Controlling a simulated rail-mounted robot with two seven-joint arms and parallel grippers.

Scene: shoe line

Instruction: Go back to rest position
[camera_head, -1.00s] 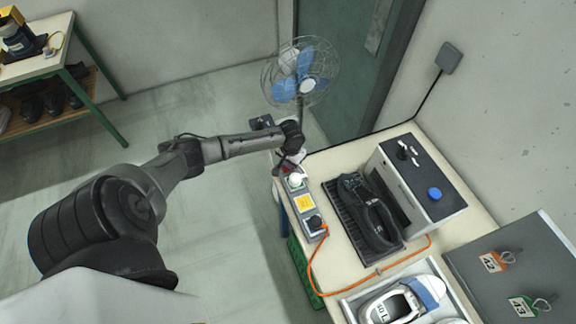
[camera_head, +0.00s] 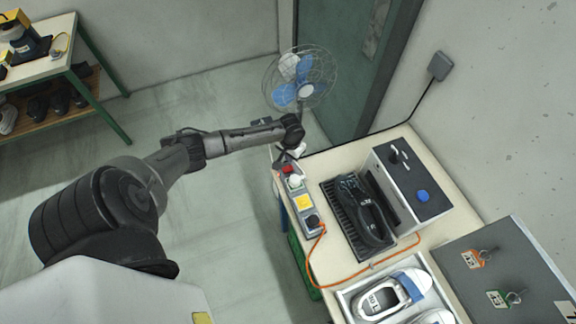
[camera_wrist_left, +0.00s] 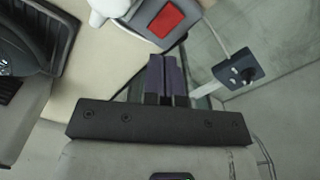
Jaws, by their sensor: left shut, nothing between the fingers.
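My left gripper shows in the left wrist view (camera_wrist_left: 167,76), its two fingers together and nothing between them. In the head view my left arm reaches in from the left, and its wrist end (camera_head: 290,133) is over the far left corner of the workbench (camera_head: 333,160). The fingertips are hard to make out there. In the left wrist view they point at the power strip (camera_wrist_left: 163,18) with its red switch, which also shows in the head view (camera_head: 306,213). My right gripper is not in view.
A dark shoe (camera_head: 368,210) lies on a black rack beside a grey box with a blue button (camera_head: 423,196). A fan (camera_head: 301,80) stands behind the arm. Open floor (camera_head: 235,200) lies left of the bench.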

